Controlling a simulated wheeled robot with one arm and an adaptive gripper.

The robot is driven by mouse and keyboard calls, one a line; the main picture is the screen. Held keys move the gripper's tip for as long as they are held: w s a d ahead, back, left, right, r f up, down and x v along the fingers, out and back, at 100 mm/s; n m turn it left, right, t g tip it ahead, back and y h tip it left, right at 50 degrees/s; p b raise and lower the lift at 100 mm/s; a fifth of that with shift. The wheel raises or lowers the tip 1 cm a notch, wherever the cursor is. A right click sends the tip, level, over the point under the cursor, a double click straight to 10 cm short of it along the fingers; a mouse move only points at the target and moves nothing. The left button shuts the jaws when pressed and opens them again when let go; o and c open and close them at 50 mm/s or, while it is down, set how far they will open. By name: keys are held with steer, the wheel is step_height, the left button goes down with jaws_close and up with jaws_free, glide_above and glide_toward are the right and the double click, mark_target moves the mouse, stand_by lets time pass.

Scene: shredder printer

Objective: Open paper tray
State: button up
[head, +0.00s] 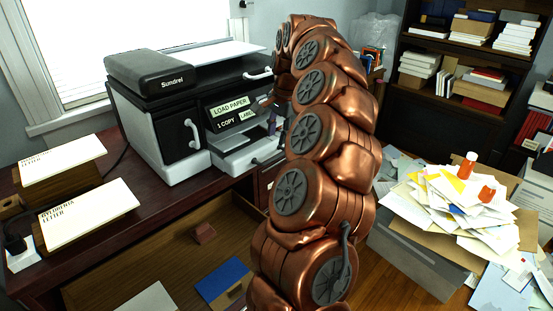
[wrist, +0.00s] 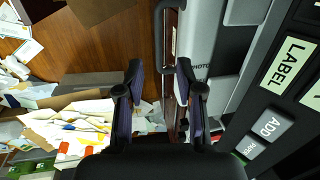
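The printer (head: 165,105) stands on the desk, with a "LOAD PAPER" display on its front. Its light grey paper tray (head: 245,158) is at the lower front, below the panel. In the wrist view the grey tray front (wrist: 200,45) bears the word "PHOTO". My gripper (wrist: 160,68) is open and empty there, its two dark fingers apart, with the right fingertip close to the tray front; I cannot tell whether it touches. In the head view my gripper (head: 277,115) is near the printer front, partly hidden by my copper arm.
A dark handle bar (wrist: 158,40) shows beyond the fingers. An open wooden drawer (head: 150,255) is below the desk. A box heaped with papers (head: 455,205) stands at the right. A dark bookshelf (head: 455,105) is behind. Two letter stacks (head: 85,212) lie left.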

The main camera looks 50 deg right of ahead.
mark_target(276, 157)
steer(key=f, duration=0.2)
steer(key=w+f, duration=0.1)
steer(key=f, duration=0.4)
steer(key=shift+w+d+f, duration=0.2)
steer(key=shift+d+f, duration=0.2)
jaws_close()
stand_by(0.5)
